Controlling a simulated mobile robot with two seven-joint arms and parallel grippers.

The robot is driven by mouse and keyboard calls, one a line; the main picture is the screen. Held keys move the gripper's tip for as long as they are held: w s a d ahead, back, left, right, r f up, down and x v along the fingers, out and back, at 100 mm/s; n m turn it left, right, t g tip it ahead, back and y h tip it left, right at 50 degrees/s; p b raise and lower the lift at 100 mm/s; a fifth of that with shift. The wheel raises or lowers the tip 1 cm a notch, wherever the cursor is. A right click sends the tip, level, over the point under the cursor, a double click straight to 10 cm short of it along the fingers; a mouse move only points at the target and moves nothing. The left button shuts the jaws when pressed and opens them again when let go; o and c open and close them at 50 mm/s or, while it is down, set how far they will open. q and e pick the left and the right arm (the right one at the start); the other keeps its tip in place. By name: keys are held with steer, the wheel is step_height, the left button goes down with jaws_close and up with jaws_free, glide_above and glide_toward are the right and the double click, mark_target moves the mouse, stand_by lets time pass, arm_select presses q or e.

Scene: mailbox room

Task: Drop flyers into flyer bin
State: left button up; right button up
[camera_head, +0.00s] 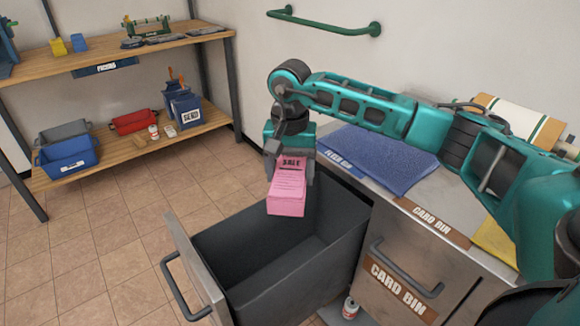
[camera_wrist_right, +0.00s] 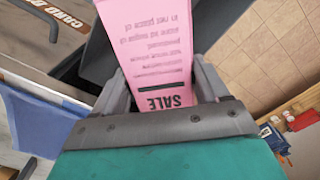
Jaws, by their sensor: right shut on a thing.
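A pink flyer (camera_head: 288,190) with the word SALE hangs from my right gripper (camera_head: 288,165), which is shut on it. It also shows in the right wrist view (camera_wrist_right: 150,45), between the two fingers (camera_wrist_right: 160,95). Whether it is one flyer or a stack I cannot tell. The gripper holds it above the open drawer (camera_head: 262,284), over its back part. The drawer is dark grey inside, and the part of its floor I see looks empty. A blue label reading FLYER BIN (camera_head: 339,163) is on the counter edge above this drawer. My left gripper is not in view.
The closed CARD BIN drawer (camera_head: 400,287) is right of the open one. A blue mat (camera_head: 385,160) lies on the counter under my right arm. A shelf (camera_head: 130,158) with bins stands at the left. A small can (camera_head: 350,308) is by the cabinet.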

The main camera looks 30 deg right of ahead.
mark_target(289, 171)
steer(key=shift+f+b, duration=0.4)
steer(key=shift+f, duration=0.5)
steer(key=o, duration=1.1)
steer(key=shift+c, duration=0.2)
steer(key=o, duration=0.4)
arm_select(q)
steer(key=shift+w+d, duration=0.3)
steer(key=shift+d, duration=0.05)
arm_select(e)
steer(key=shift+o, duration=0.2)
steer(key=shift+f, duration=0.1)
arm_select(q)
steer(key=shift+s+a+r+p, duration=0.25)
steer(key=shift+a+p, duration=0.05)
steer(key=shift+p, duration=0.55)
arm_select(e)
step_height(289, 171, up, 13)
steer(key=shift+a, duration=0.1)
